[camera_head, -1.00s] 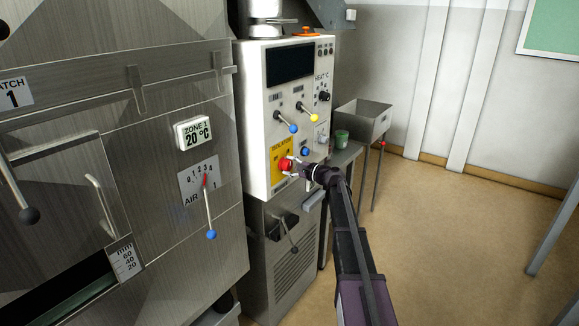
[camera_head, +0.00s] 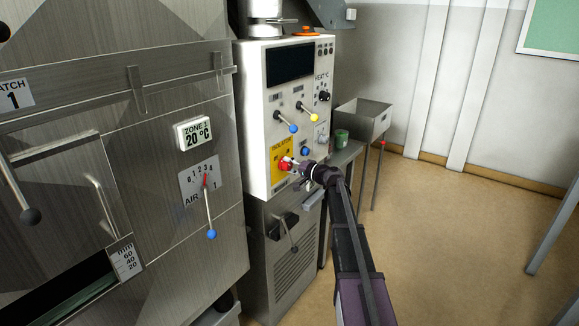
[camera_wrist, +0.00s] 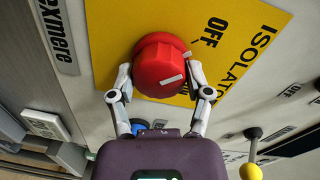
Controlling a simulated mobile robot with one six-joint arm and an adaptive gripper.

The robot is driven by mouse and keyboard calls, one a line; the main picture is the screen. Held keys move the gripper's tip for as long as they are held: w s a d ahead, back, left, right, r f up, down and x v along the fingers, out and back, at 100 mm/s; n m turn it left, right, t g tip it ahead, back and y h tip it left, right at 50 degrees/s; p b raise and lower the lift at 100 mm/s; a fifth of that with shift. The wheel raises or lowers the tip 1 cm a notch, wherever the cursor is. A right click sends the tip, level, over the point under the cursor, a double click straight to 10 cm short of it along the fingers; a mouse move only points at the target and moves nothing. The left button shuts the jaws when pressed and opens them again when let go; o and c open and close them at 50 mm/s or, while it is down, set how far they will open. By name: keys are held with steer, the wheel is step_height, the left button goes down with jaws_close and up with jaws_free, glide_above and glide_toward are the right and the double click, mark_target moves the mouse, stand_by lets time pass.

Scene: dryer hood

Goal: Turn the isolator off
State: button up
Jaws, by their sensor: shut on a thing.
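The isolator is a round red knob (camera_head: 284,164) on a yellow panel (camera_head: 276,151) low on the white control box. In the wrist view the red knob (camera_wrist: 160,62) fills the space between my fingers, and a white mark shows on its lower right edge. The yellow plate (camera_wrist: 115,25) reads "ISOLATOR" and "OFF", with "OFF" up and right of the knob. My gripper (camera_head: 291,163) reaches the knob from the right; in the wrist view my gripper (camera_wrist: 160,76) is shut on it, one finger at each side.
Blue-tipped (camera_head: 293,127) and yellow-tipped (camera_head: 314,118) levers stand above the knob. A blue knob (camera_head: 305,151) is close to my gripper on the right. Floor to the right is clear.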

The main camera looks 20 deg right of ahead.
steer(key=shift+w+r+n, duration=0.1)
steer(key=shift+w+n, duration=0.05)
steer(key=shift+n, duration=0.15)
steer(key=o, duration=1.2)
steer(key=shift+c, duration=0.2)
steer(key=shift+m, duration=0.4)
